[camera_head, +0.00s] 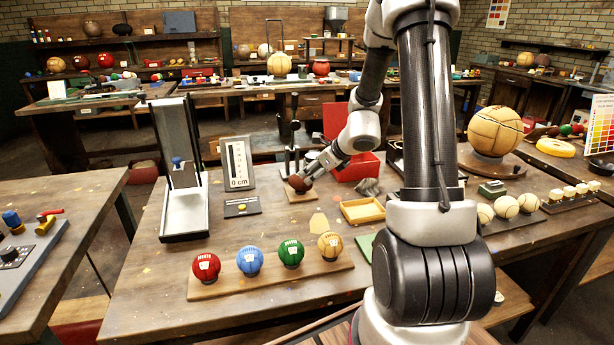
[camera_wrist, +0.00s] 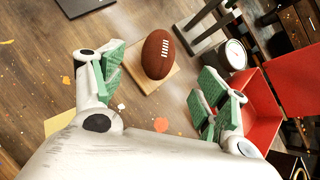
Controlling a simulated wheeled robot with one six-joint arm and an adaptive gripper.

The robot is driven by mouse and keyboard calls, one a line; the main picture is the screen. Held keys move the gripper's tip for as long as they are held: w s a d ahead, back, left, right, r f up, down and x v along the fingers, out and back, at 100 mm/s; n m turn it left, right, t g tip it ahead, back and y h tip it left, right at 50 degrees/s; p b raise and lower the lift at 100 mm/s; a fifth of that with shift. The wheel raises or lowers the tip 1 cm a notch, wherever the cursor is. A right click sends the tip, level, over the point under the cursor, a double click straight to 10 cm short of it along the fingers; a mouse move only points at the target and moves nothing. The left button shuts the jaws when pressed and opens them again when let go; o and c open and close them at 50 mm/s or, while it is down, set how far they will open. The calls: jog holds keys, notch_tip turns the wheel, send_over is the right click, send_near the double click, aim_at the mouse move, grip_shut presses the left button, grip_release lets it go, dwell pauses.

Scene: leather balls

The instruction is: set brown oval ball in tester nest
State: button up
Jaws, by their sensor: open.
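The brown oval ball (camera_wrist: 158,54), with white laces, rests on a small square wooden base (camera_wrist: 150,84). In the head view the ball (camera_head: 299,184) sits mid-table, partly behind my gripper (camera_head: 309,172). In the wrist view my gripper (camera_wrist: 160,82) is open, with green pads on both sides. The ball shows beyond and between the fingertips, with clear gaps and no visible contact. A metal stand with a round dial (camera_wrist: 236,54) is right of the ball. A tall grey stand (camera_head: 183,210) with a blue knob is at left. I cannot tell which holds the tester nest.
Red, blue, green and tan balls sit on a wooden rack (camera_head: 270,279) at the front. A red bin (camera_head: 357,168) stands close behind the ball's right side. A scale board (camera_head: 238,163) and wooden tray (camera_head: 362,210) are nearby. Bare tabletop lies left of the rack.

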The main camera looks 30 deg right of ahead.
jog(key=s+a+r+n+g+y, duration=0.2)
jog(key=s+a+r+n, duration=0.8)
jog(key=s+r+n, duration=0.5)
jog(key=s+d+r+n+g+h, duration=0.1)
jog(key=s+d+r+n+h, duration=0.1)
jog(key=s+n, duration=0.5)
jog(key=s+d+r+n+g+h, duration=0.1)
jog(key=s+d+n+h, duration=0.1)
jog(key=s+n, duration=0.5)
jog(key=s+d, duration=0.1)
jog(key=s, duration=0.3)
jog(key=shift+d+r+n+g+h, duration=0.25)
jog(key=shift+r+n+g+h, duration=0.05)
jog(key=shift+r+n, duration=0.1)
